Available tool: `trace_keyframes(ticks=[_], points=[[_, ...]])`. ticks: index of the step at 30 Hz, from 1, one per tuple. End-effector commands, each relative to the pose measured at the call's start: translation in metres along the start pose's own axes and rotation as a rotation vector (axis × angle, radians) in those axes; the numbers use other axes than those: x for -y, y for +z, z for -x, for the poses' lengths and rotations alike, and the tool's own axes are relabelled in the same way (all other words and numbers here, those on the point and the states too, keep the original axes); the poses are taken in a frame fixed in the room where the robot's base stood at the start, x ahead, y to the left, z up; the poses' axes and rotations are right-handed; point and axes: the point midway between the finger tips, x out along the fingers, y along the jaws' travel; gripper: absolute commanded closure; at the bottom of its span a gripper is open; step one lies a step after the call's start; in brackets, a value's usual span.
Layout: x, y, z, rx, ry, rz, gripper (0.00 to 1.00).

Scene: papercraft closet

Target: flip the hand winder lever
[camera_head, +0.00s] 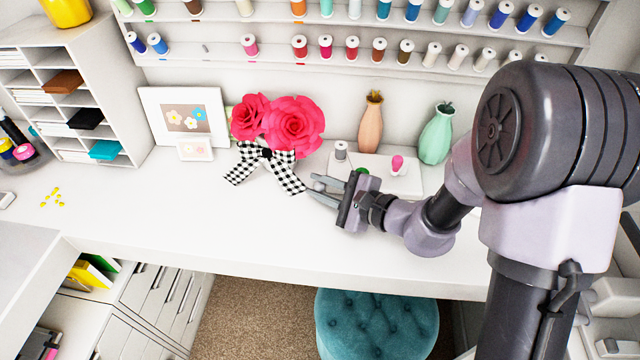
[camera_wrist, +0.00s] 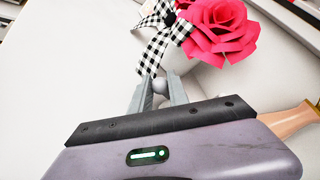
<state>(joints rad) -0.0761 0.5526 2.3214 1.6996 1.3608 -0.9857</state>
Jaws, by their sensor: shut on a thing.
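My gripper (camera_head: 316,187) is low over the white tabletop, its fingers pointing left. In the wrist view my gripper (camera_wrist: 160,84) has its fingers closed around a small grey ball-shaped knob (camera_wrist: 160,87), which looks like the winder lever's end. The rest of the lever is hidden. A white base (camera_head: 405,182), seemingly the hand winder, stands behind my gripper.
Red paper flowers (camera_head: 293,127) with a checkered ribbon (camera_head: 250,163) stand just left of my fingers; the flowers also show in the wrist view (camera_wrist: 218,28). A peach vase (camera_head: 371,123) and a green vase (camera_head: 437,135) stand behind.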

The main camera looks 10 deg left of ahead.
Motion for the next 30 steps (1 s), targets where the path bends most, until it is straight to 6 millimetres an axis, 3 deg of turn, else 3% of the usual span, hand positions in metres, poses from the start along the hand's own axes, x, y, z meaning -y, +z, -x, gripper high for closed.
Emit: trace_keyframes(ticks=[12, 30], points=[[0.025, 0.01, 0.001, -0.058, 0.165, -0.235, 1.0], [0.047, 0.0, -0.011, -0.158, 0.46, -0.656, 1.0]])
